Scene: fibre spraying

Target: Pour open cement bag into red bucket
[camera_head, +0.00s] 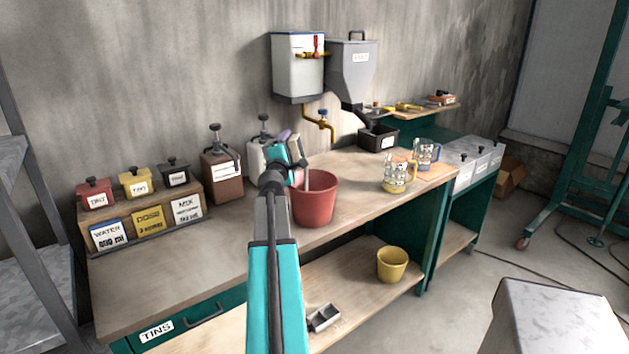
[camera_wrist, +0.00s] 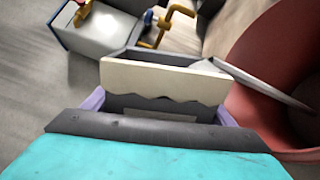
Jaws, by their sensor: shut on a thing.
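The red bucket (camera_head: 315,205) stands upright on the workbench, and its rim and inside show at the right of the wrist view (camera_wrist: 255,95). My gripper (camera_head: 290,148) is beside and above the bucket's left rim. In the wrist view its purple pads (camera_wrist: 160,112) are shut on the open cement bag (camera_wrist: 150,78), which has a cream ragged edge and a grey inside. The bag is mostly hidden behind my gripper in the head view. A pale grey tapered strip (camera_wrist: 268,88) runs from the bag's corner into the bucket; I cannot tell whether it is falling powder or a stick.
A white canister (camera_head: 258,160) and a brown canister (camera_head: 222,178) stand left of the bucket. Glass jugs (camera_head: 397,178) stand right. A white tank (camera_head: 298,68) and grey hopper (camera_head: 352,72) hang above. The bench's front left is clear. A yellow bucket (camera_head: 392,264) sits below.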

